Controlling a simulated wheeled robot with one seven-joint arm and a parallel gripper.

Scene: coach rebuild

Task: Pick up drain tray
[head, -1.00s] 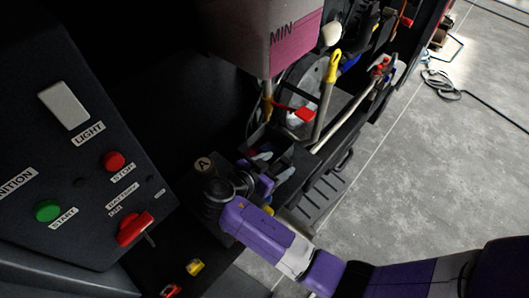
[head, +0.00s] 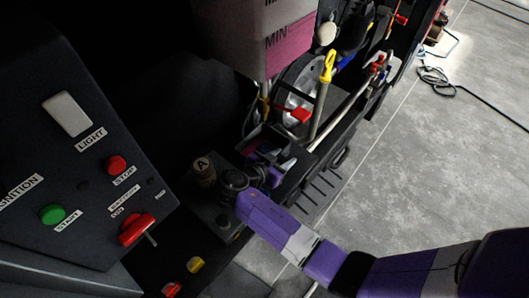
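I cannot tell for certain which thing is the drain tray. A black slotted panel (head: 322,190) lies low beside the machine, just right of my gripper, and may be it. My gripper (head: 284,166) is at the end of the purple and grey arm, in the dark recess left of that panel. Its fingertips are small and dark against dark parts, so their opening does not show. I cannot tell whether it touches anything. My wrist and the machine's dark parts hide some of the area around the gripper.
A tank (head: 290,38) with pink fluid and a "MIN" mark hangs above. A yellow-handled dipstick (head: 327,68) and a red lever (head: 300,115) stand close behind the gripper. A control panel (head: 85,170) is at left. Grey floor (head: 430,170) is open at right, with a cable (head: 437,80).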

